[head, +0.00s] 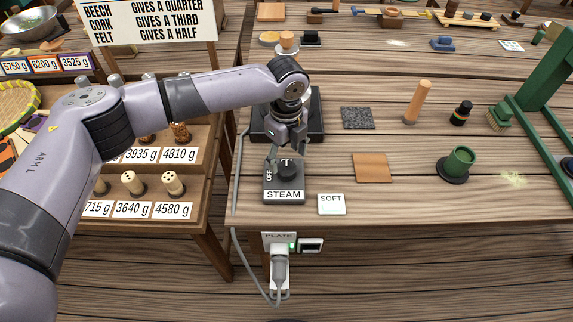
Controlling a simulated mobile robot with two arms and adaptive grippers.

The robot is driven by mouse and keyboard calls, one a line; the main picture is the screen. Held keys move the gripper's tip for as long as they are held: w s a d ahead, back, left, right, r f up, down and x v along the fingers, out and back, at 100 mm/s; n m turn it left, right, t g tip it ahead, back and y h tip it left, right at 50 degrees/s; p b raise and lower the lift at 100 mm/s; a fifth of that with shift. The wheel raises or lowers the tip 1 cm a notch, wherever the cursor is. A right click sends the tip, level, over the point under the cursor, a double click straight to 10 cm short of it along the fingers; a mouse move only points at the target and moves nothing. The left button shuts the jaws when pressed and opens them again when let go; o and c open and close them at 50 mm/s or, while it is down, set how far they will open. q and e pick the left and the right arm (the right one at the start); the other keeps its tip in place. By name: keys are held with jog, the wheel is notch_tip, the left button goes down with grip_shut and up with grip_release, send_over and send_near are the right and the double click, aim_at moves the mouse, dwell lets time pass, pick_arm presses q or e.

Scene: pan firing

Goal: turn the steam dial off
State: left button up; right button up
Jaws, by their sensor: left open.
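The steam dial (288,173) is a round black knob with a white mark, on a dark box labelled STEAM (284,196) near the table's front edge. The word OFF is printed on the left of the knob. The white mark shows near the top of the knob, partly hidden by the gripper. My left gripper (289,156) points down right over the knob, with its fingers open on either side of it. I cannot tell whether the fingers touch the knob. My right gripper is not in view.
A dark plate (314,125) lies behind the dial, partly covered by my left arm. A white SOFT card (331,204) and a brown square (372,168) lie to the right. A plugged-in PLATE socket (279,262) is below the edge.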

aim_at(286, 167)
pick_arm(q)
notch_tip(286, 167, down, 6)
jog(key=shift+r+p, duration=0.15)
jog(key=shift+p, duration=0.15)
jog(key=shift+c, duration=0.3)
jog(key=c, duration=1.1)
